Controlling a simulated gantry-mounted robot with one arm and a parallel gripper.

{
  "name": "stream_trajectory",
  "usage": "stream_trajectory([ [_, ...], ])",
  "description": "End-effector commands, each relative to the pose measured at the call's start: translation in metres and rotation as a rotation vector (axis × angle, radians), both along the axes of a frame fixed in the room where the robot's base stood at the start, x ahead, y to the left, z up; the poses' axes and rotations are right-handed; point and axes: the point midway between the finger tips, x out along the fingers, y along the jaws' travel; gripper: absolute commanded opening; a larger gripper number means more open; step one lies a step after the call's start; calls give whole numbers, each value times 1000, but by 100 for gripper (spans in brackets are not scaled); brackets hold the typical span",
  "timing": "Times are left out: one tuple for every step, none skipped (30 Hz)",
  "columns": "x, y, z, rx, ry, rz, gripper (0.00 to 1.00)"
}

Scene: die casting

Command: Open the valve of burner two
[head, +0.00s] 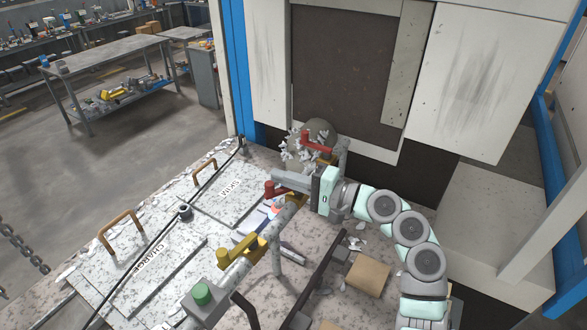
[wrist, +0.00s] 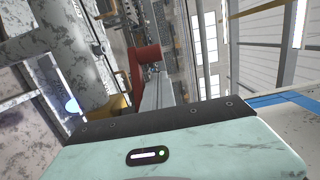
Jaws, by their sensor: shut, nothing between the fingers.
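A pipe (head: 229,274) runs along the near side of the furnace top and carries lever valves. A yellow lever (head: 240,248) is on its nearer part. A red lever (head: 275,190) is farther along, and another red lever (head: 318,141) stands behind my gripper. No label shows which is burner two. My gripper (head: 275,178) is shut and empty, pointing left. Its fingertips are right at the nearer red lever; I cannot tell if they touch. In the wrist view a red lever (wrist: 146,54) shows at the end of my fingers (wrist: 153,88), which partly hide it.
A green button box (head: 202,294) is at the near end of the pipe. A brown cardboard piece (head: 368,276) lies right of the pipe. The tall machine cabinet (head: 480,70) closes off the back.

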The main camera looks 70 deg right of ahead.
Motion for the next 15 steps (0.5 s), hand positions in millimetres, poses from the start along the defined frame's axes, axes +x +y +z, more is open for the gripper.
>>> stream_trajectory([
  [-1,5,2,0,1,0,0],
  [-2,7,1,0,1,0,0],
  [-3,10,1,1,2,0,0],
  [-4,11,0,2,2,0,0],
  [-4,13,0,2,2,0,0],
  [-4,15,0,2,2,0,0],
  [-4,16,0,2,2,1,0],
  [-5,17,0,2,1,1,0],
  [-5,17,0,2,1,2,0],
  [-5,18,0,2,1,2,0],
  [-5,18,0,2,0,2,0],
  [-5,18,0,2,0,2,0],
  [-5,18,0,1,0,2,0],
  [-5,18,0,1,0,1,0],
  [-5,17,0,1,0,1,0],
])
